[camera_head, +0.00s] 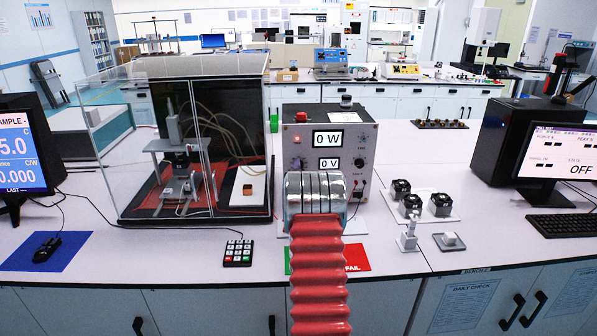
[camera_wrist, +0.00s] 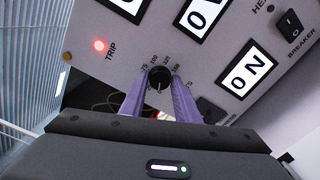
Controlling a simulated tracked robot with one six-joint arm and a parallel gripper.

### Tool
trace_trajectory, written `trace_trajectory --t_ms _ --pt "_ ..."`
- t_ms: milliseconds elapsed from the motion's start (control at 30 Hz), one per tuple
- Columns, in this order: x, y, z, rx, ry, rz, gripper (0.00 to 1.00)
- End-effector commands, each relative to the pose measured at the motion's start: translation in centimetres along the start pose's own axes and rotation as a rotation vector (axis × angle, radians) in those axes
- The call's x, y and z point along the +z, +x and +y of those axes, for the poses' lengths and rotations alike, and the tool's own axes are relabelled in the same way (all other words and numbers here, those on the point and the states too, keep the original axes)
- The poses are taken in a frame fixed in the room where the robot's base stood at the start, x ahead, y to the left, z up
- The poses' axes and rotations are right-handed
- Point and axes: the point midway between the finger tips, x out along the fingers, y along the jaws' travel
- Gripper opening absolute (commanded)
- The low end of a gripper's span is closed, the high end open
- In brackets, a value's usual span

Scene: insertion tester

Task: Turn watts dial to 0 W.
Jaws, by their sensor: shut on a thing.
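In the head view my wrist hides my fingertips and the unit's lower front.
A red trip lamp (camera_wrist: 99,45) and a breaker switch (camera_wrist: 290,22) sit on the panel near the dial. A clear-walled enclosure (camera_head: 130,150) stands left of the unit, and a plate with several small fans (camera_head: 411,205) lies to the right. A keypad (camera_head: 238,252) lies at the front.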

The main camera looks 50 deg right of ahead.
Motion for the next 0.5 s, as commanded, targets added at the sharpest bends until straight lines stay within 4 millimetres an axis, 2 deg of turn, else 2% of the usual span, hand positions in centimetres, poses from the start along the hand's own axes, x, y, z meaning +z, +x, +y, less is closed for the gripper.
trace_trajectory --t_ms 200,500 --pt "0.1 -0.02 -0.45 -0.008 -0.098 -0.001 0.06" --pt "0.07 -0.03 -0.46 -0.008 -0.139 0.0 0.06"
